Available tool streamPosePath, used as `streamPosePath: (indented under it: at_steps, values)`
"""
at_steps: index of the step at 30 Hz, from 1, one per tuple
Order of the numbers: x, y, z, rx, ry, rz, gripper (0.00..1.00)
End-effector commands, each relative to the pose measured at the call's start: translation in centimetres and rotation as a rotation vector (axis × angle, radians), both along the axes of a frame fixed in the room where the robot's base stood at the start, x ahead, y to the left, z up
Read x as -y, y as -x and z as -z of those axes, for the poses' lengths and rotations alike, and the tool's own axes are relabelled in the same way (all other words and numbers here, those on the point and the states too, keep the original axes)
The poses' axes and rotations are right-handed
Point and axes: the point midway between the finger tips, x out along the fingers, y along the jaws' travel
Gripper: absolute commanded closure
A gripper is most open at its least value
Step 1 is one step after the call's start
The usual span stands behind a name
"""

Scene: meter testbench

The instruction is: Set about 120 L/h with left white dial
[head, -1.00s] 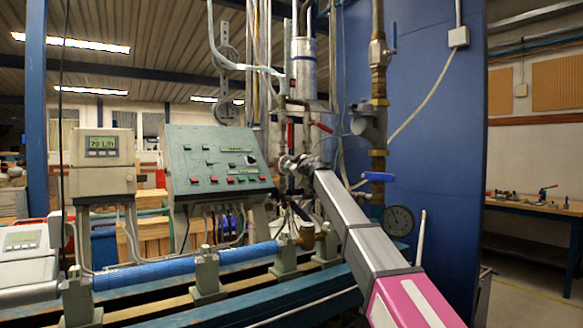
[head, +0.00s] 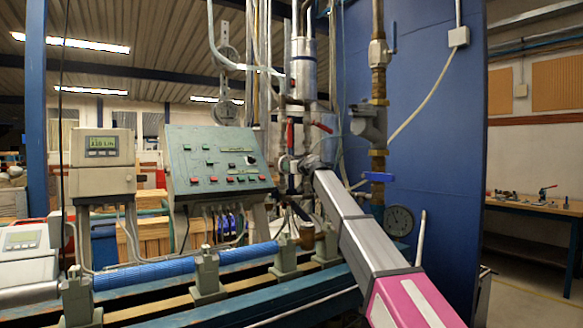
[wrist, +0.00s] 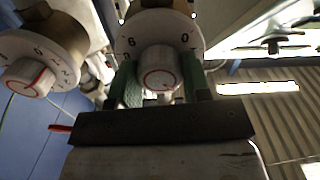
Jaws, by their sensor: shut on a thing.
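A white dial (wrist: 160,32) with printed numbers and a white knob with a red ring sits in the middle of the wrist view. My gripper (wrist: 161,84) has its green-padded fingers on both sides of this knob and is shut on it. A second white dial (wrist: 38,62) with a red-marked knob is at the left of the wrist view, apart from the fingers. In the head view my gripper (head: 298,166) is by the pipes, and the dials are hard to make out there. The grey display box (head: 102,147) reads about 110 L/h; its last digit is unclear.
A green control panel (head: 219,165) with several buttons stands left of my arm. Red-handled (head: 290,134) and blue-handled (head: 378,177) valves and vertical pipes are close around the gripper. A bench rail with a blue tube (head: 145,274) runs below.

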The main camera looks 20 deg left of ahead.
Motion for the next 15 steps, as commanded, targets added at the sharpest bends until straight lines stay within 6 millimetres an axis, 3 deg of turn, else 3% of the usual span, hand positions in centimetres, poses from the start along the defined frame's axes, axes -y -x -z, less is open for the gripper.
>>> streamPosePath:
  at_steps: [15]
  values:
    - [0.00,0.04,0.02,-0.091,-0.077,-0.001,0.80]
